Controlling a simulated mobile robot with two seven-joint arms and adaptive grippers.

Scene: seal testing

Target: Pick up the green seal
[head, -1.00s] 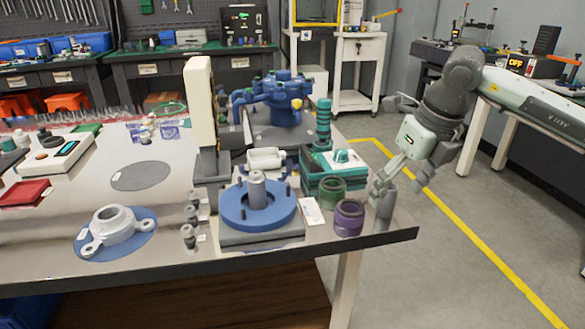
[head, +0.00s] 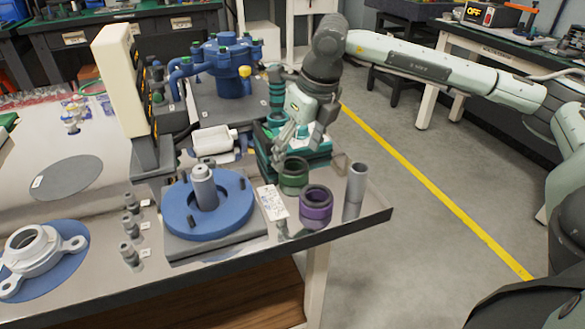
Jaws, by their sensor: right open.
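A dark green ring-shaped seal (head: 293,178) sits near the right end of the table, just behind a purple ring-shaped seal (head: 316,206). My right gripper (head: 281,148) is open and points down, a little behind and above the green seal, in front of the teal boxes (head: 310,158). Its fingers look empty and partly overlap the boxes, and I cannot tell the exact gap to the seal. My left gripper is not in view.
A grey cylinder (head: 357,180) stands right of the seals near the table corner. A white label card (head: 272,202) lies left of them, beside a blue round fixture (head: 235,208) with a central post. A teal ribbed stack (head: 276,88) stands behind the gripper.

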